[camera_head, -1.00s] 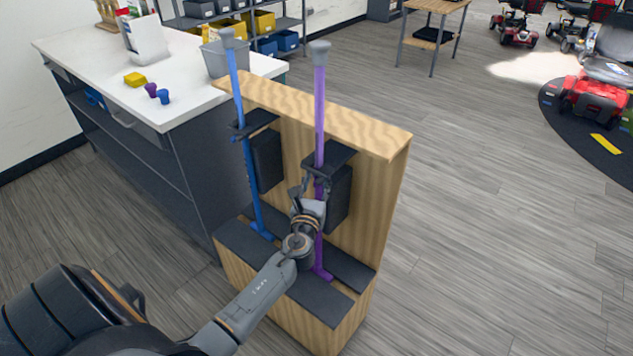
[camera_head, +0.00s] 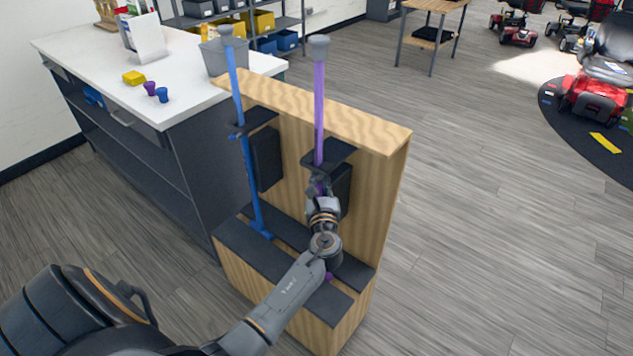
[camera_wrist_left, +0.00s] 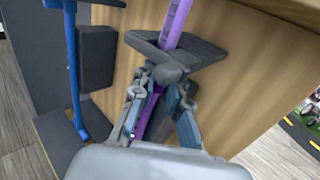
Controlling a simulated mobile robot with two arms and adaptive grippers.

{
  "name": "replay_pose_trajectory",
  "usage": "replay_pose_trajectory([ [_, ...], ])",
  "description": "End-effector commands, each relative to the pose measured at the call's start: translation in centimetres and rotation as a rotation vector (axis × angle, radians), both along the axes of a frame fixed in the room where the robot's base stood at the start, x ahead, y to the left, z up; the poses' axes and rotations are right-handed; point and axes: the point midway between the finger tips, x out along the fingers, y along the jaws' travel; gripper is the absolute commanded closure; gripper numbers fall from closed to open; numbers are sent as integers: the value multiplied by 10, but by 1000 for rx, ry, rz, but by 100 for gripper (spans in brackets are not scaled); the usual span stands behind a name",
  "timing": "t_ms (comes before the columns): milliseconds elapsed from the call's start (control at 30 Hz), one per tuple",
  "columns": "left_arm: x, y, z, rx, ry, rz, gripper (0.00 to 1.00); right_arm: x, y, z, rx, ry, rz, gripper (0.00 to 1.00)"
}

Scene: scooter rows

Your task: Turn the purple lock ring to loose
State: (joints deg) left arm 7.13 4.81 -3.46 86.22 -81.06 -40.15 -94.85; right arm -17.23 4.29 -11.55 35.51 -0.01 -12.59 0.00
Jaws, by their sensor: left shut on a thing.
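The purple pole (camera_head: 319,110) stands upright in the wooden stand (camera_head: 375,160), passing through a dark bracket (camera_head: 327,158). It also shows in the left wrist view (camera_wrist_left: 175,22). My left gripper (camera_head: 319,184) is just below that bracket, with its fingers closed around the pole. In the left wrist view the fingers (camera_wrist_left: 163,88) stand on both sides of the purple shaft. The purple lock ring is mostly hidden between the fingers, so its turned position cannot be read. My right gripper is not in view.
A blue pole (camera_head: 243,130) stands to the left in the same stand. A white-topped counter (camera_head: 95,50) with a grey bin (camera_head: 214,60) is behind it at left. The floor (camera_head: 480,220) to the right is clear.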

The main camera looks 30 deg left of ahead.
Motion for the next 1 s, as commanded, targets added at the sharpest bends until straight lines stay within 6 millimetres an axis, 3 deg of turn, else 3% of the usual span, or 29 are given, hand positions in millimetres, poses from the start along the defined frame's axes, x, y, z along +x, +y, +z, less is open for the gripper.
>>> replay_pose_trajectory([
  [200,5,-4,0,0,-4,142,100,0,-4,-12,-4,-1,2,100],
  [567,4,-4,2,2,-2,164,100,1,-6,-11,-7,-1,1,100],
  [600,4,-4,2,2,-2,164,79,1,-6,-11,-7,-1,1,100],
  [700,4,-4,2,2,-2,163,62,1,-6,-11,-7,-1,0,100],
  [1000,3,-6,1,1,-1,161,62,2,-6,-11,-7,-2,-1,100],
])
